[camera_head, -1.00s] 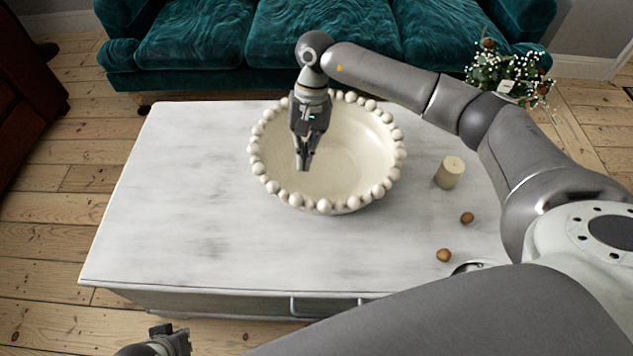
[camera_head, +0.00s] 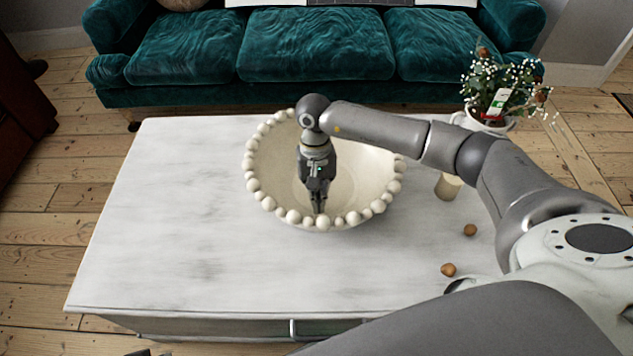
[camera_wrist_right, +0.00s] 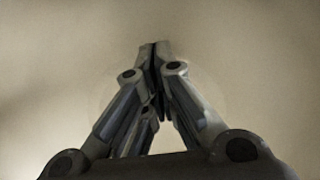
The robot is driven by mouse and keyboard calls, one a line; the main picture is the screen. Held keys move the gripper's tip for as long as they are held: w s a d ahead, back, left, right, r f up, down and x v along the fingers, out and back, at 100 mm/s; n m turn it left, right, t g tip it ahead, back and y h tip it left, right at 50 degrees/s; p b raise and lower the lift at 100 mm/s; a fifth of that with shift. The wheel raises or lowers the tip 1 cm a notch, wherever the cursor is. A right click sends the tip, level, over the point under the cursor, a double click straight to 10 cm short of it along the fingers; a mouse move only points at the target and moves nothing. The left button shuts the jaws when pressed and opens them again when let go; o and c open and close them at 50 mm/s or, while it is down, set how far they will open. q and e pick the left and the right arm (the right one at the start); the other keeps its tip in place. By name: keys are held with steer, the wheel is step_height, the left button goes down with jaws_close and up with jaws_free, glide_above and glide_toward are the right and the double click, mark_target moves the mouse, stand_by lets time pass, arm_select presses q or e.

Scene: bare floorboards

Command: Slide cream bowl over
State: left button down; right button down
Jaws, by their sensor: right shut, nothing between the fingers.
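The cream bowl (camera_head: 365,175) with a beaded rim stands upright on the whitewashed table (camera_head: 170,230), right of its middle. My right gripper (camera_head: 319,205) points down inside the bowl, with its fingertips close to the near inner wall and rim. I cannot tell whether they touch the wall. In the right wrist view my right gripper (camera_wrist_right: 157,48) is shut and empty, and the plain cream inside of the bowl (camera_wrist_right: 250,60) fills the background. Only a dark sliver of my left gripper (camera_head: 140,352) shows at the bottom edge.
A cream candle (camera_head: 447,187) stands right of the bowl, partly behind my right arm. Two brown nuts (camera_head: 470,230) (camera_head: 448,269) lie nearer. A flower pot (camera_head: 485,122) is at the back right. A teal sofa (camera_head: 315,45) stands behind. The table's left side is clear.

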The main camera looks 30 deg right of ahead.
arm_select(q)
steer(key=shift+w+f, duration=0.1)
steer(key=shift+f, duration=0.35)
arm_select(e)
steer(key=shift+s+a, duration=0.3)
steer(key=shift+s, duration=0.55)
steer(key=s, duration=0.1)
steer(key=s+a, duration=0.1)
steer(key=s, duration=0.1)
steer(key=shift+p, duration=0.3)
steer(key=shift+s+a, duration=0.15)
steer(key=shift+s, duration=0.2)
arm_select(q)
steer(key=shift+x, duration=0.9)
steer(key=shift+d+r, duration=0.1)
steer(key=shift+d, duration=0.05)
arm_select(e)
steer(key=v, duration=1.2)
steer(key=shift+w, duration=0.15)
